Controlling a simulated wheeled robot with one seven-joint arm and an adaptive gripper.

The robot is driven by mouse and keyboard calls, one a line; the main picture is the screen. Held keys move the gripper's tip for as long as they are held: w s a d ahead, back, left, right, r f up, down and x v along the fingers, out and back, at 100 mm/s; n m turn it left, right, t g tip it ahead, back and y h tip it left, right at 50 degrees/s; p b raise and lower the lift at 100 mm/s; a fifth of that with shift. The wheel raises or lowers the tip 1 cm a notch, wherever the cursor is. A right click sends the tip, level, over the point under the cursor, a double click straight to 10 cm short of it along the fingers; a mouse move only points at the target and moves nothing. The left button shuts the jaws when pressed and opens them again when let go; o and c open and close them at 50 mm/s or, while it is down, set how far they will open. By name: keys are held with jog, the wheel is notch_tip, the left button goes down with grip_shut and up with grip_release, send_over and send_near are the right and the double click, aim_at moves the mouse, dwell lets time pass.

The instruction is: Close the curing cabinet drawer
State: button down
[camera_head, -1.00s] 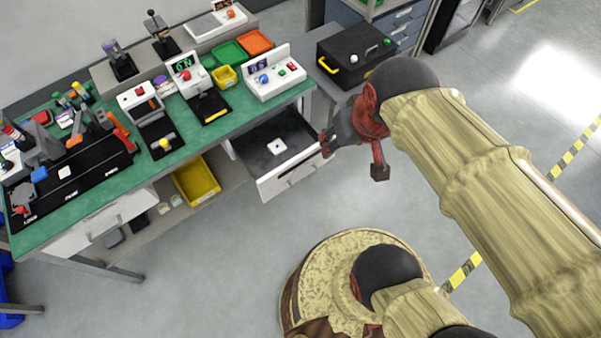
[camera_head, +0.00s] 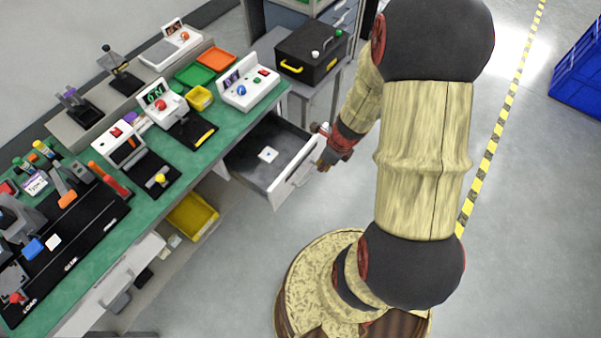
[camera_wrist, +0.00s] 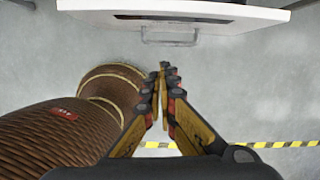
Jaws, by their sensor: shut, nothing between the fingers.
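The drawer (camera_head: 297,172) stands pulled out from under the green bench, with a white front and a dark inside. A small white square piece (camera_head: 268,154) lies in it. My gripper (camera_head: 322,166) is shut and empty, just outside the drawer front near its right end. In the wrist view, the white drawer front (camera_wrist: 215,12) crosses the top, with its bar handle (camera_wrist: 170,42) below the rim. My closed fingertips (camera_wrist: 165,68) point at the handle, and a gap of floor shows between them. The head view does not clearly show whether they touch the front.
The green bench (camera_head: 152,208) carries several devices and bins. A black box (camera_head: 310,56) with a yellow handle stands on a grey table behind the drawer. A yellow bin (camera_head: 192,217) sits below the bench. Floor in front of the drawer is clear.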

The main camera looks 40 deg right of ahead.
jog(key=m+b, duration=0.1)
jog(key=b, duration=0.5)
send_over(306, 179)
jog(key=shift+s+d+f+x, duration=0.15)
jog(key=shift+s+x, duration=0.2)
jog(key=shift+x, duration=1.2)
jog(key=shift+s+d+f+x, duration=0.1)
jog(key=shift+s+x, duration=0.25)
jog(key=shift+x, duration=1.2)
jog(key=shift+s+d+f+x, duration=0.15)
jog(key=shift+s+x, duration=0.2)
jog(key=shift+x, duration=1.2)
jog(key=shift+r, duration=0.1)
